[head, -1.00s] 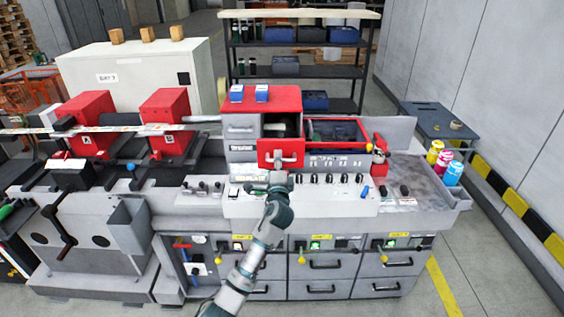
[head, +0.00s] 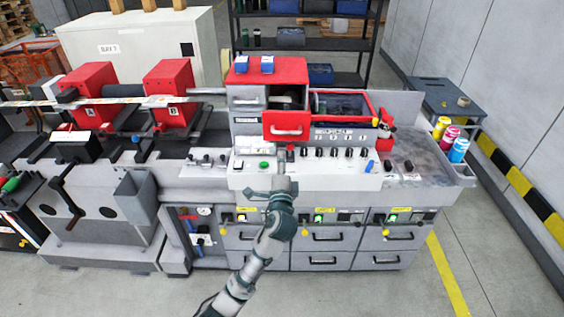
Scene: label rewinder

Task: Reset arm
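The grey and red label machine (head: 330,185) fills the middle of the head view. Its red front panel (head: 283,132) with a pale handle stands out below the red-topped housing (head: 280,70). A sloped control panel (head: 330,171) with several black knobs and a green button (head: 264,165) lies below it. My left gripper (head: 282,166) is over this panel, in front of the red panel and apart from its handle. It is small and seen from behind, so its finger opening cannot be made out. I see nothing held in it. My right gripper is not in view.
Red units (head: 168,90) and a crank (head: 65,195) are at the left. Several coloured bottles (head: 450,137) stand at the machine's right end. A blue-grey table (head: 445,98) and a dark shelf (head: 300,47) are behind. Grey floor is open in front.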

